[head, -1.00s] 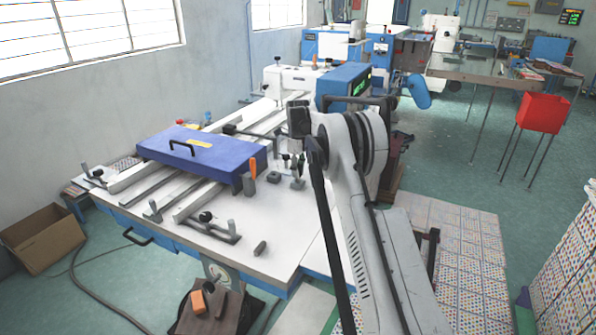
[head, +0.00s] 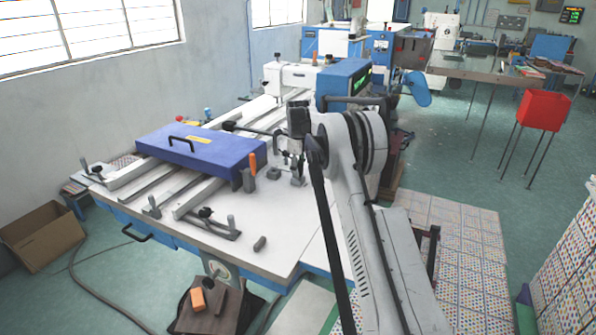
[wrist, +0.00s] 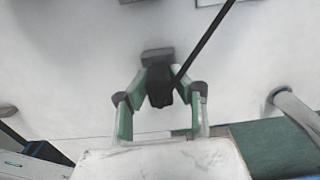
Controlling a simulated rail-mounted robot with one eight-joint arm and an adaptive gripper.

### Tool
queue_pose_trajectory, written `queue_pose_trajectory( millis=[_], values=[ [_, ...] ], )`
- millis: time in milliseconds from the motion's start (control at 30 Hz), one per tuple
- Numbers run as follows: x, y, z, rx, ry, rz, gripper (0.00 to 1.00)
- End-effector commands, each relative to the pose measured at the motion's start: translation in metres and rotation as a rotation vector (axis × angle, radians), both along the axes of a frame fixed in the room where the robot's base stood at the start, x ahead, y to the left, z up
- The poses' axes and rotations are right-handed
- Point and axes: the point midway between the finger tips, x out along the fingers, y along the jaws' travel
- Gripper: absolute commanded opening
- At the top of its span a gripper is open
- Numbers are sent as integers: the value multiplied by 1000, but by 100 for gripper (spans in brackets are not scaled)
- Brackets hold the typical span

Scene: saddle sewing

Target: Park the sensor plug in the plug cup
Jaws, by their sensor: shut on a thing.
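In the wrist view the two green-sided fingers of my gripper (wrist: 160,90) are shut on a small black piece, which I take to be the sensor plug (wrist: 160,88). A thin black cable or rod (wrist: 205,40) runs from beside it to the upper right. A dark grey block (wrist: 157,55) shows just beyond the fingertips; I cannot tell whether it is the plug cup or touches the plug. In the head view my gripper is small and partly hidden by my arm, over the right part of the white table. A small grey block (head: 298,179) stands below it.
A blue-purple plate with a black handle (head: 200,152) lies on the white table (head: 275,220), left of my gripper. An orange-handled clamp (head: 252,165) stands at its right corner. A blue machine head (head: 343,82) is behind. The table's front right is mostly clear.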

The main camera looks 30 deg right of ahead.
Motion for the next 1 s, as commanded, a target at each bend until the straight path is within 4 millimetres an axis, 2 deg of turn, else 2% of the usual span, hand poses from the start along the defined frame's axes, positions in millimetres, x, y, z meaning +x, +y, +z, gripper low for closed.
queue_pose_trajectory(
  millis=[233,267,400,767,867,1000],
  values=[
    [0,0,-2,0,0,0,0],
    [0,0,-2,0,0,0,25],
    [0,0,-2,0,0,0,43],
    [0,0,4,0,0,0,43],
    [0,0,16,0,0,0,43],
    [0,0,42,0,0,0,43]
  ],
)
